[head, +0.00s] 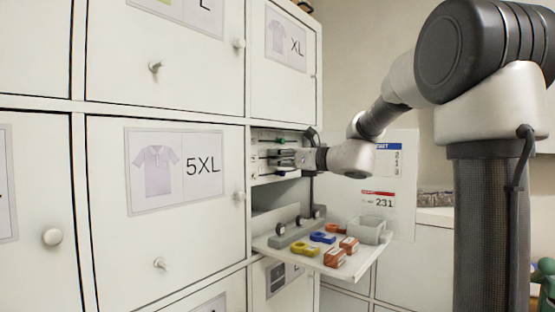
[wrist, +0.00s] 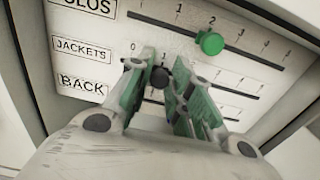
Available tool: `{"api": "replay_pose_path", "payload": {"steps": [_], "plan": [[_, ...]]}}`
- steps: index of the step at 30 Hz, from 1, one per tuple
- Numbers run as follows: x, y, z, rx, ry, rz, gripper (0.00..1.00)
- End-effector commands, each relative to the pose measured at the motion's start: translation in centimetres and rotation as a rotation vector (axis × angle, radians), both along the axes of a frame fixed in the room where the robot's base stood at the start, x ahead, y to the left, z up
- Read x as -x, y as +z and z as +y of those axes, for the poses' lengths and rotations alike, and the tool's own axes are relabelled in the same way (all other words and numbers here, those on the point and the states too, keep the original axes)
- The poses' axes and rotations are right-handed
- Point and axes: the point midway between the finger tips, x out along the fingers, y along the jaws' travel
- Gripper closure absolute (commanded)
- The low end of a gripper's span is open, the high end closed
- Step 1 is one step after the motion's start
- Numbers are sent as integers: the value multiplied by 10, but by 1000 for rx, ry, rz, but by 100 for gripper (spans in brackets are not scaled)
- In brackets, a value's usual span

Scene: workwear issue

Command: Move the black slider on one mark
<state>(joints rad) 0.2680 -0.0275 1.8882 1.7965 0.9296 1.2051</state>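The slider panel (wrist: 110,25) has rows of slots, with labels reading POLOS, JACKETS and BACK at its left in the wrist view. The black slider (wrist: 160,77) is on the JACKETS row, close to the mark 1. My gripper (wrist: 163,62) has its green-padded fingers close on either side of the black slider, seemingly touching it. The fingers hide part of this slot and most of the row below. A green slider (wrist: 211,43) is on the POLOS row, a little past 2. In the head view my gripper (head: 287,158) reaches into the open compartment.
Below the panel, a pulled-out shelf (head: 265,243) bears blue (head: 322,237), yellow (head: 305,249) and orange-red (head: 335,258) pieces and a grey box (head: 368,230). White locker doors, such as the 5XL one (head: 180,225), stand left. A notice (head: 385,190) is on the wall behind.

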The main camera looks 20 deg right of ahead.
Motion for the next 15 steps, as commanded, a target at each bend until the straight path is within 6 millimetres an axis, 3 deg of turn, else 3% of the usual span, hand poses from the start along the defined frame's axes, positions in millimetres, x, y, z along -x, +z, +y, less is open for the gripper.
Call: {"api": "replay_pose_path", "payload": {"steps": [2, 15], "plan": [[0, 0, 0, 0, 0, 0, 61], [9, 0, -8, 1, -3, 0, 61]]}}
